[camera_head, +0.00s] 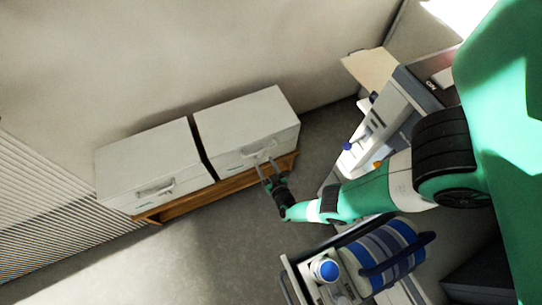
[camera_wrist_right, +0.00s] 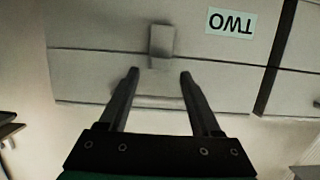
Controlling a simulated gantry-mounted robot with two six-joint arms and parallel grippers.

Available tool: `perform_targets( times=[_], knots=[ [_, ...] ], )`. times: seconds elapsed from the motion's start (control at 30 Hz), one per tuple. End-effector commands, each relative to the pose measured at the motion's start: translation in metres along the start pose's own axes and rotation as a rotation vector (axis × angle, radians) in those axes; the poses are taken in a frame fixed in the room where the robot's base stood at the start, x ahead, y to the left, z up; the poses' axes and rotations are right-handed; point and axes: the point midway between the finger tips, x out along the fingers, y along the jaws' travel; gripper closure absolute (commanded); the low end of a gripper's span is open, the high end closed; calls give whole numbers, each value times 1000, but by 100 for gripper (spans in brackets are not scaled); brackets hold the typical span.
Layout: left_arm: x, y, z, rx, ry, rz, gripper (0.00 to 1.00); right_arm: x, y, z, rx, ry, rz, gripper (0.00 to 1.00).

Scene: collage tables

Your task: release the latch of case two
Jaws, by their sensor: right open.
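Case two (camera_head: 246,115) is the right one of two pale grey cases side by side on a low wooden bench. In the right wrist view its front (camera_wrist_right: 100,30) fills the upper part, with an upside-down TWO label (camera_wrist_right: 231,21). A small grey latch (camera_wrist_right: 162,42) straddles the lid seam there. My right gripper (camera_head: 265,168) is at the front of case two, near its handle. In the wrist view its fingers (camera_wrist_right: 159,73) are apart and empty, with the latch just beyond their tips. I cannot tell if they touch anything. My left gripper is not in view.
The other case (camera_head: 150,165) stands to the left across a narrow dark gap (camera_wrist_right: 276,50). The wooden bench (camera_head: 190,205) shows beneath both. A cart with a blue-capped container (camera_head: 324,270) and grey equipment (camera_head: 385,115) are at the right. Floor left of the cart is clear.

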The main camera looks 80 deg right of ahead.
Motion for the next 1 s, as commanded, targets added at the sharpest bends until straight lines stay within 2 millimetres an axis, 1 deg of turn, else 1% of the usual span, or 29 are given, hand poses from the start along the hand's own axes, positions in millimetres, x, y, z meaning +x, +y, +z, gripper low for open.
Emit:
perform_targets(
  times=[0.03, 0.13, 0.3, 0.4, 0.5, 0.6, 1.0],
  knots=[
    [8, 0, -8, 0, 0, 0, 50, -13, -2, -5, -4, -2, -9, 35],
    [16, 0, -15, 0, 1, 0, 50, -35, -2, -6, -6, -1, -10, 35],
    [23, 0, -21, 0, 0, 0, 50, -65, -1, -4, -5, 0, -8, 35],
    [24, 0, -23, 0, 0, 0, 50, -76, -2, -2, -2, 0, -6, 35],
    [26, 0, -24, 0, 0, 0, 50, -84, -1, -2, -1, 0, -3, 35],
    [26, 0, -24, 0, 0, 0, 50, -88, 0, -1, -1, 0, -1, 35],
    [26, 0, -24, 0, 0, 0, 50, -88, 1, -1, -13, 3, 3, 35]
  ],
)
